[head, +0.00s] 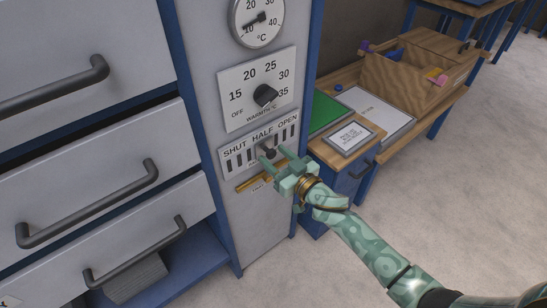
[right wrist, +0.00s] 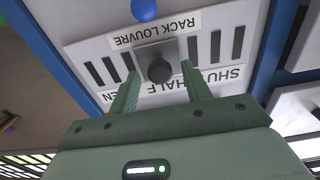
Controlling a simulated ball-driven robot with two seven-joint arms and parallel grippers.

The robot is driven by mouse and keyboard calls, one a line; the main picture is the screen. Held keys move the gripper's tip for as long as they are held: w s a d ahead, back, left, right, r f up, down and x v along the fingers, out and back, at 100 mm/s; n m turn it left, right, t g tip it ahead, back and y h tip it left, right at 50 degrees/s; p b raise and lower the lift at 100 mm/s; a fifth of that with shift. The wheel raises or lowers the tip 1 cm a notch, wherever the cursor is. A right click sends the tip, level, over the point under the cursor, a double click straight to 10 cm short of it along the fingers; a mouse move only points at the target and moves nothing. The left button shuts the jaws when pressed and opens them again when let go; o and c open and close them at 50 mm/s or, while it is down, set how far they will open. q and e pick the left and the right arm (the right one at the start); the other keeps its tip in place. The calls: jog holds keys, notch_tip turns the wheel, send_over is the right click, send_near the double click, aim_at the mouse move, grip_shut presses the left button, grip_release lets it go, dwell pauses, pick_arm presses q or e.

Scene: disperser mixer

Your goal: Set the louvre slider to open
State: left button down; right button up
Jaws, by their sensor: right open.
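The louvre panel (head: 229,165) is a pale plate with dark vertical slots, marked SHUT, HALF and OPEN from left to right. Its slider, a dark round knob (head: 268,152), sits around the middle, below HALF. In the right wrist view the panel appears upside down, and the knob (right wrist: 159,70) stands on a grey square block. My right gripper (head: 273,155) is open at the panel. Its fingertips (right wrist: 159,76) lie on either side of the knob and appear apart from it. I cannot tell how deep they reach. My left gripper is out of view.
Above the panel are a warmth dial (head: 265,95) and a round thermometer (head: 258,20). Drawers with dark handles (head: 100,205) are on the left. A wooden bench with a tray (head: 375,112) stands on the right.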

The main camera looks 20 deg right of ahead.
jog(key=shift+w+a, duration=0.15)
jog(key=shift+w, duration=0.25)
grip_shut()
jog(key=w+d, duration=0.1)
jog(key=d, duration=0.4)
jog(key=w+d, duration=0.1)
jog(key=d, duration=0.1)
jog(key=shift+w+d, duration=0.2)
jog(key=shift+w, duration=0.1)
jog(key=shift+w+d+r, duration=0.1)
jog(key=shift+w+d, duration=0.1)
jog(key=shift+d, duration=0.3)
grip_release()
jog(key=shift+d, duration=0.15)
jog(key=shift+s, duration=0.15)
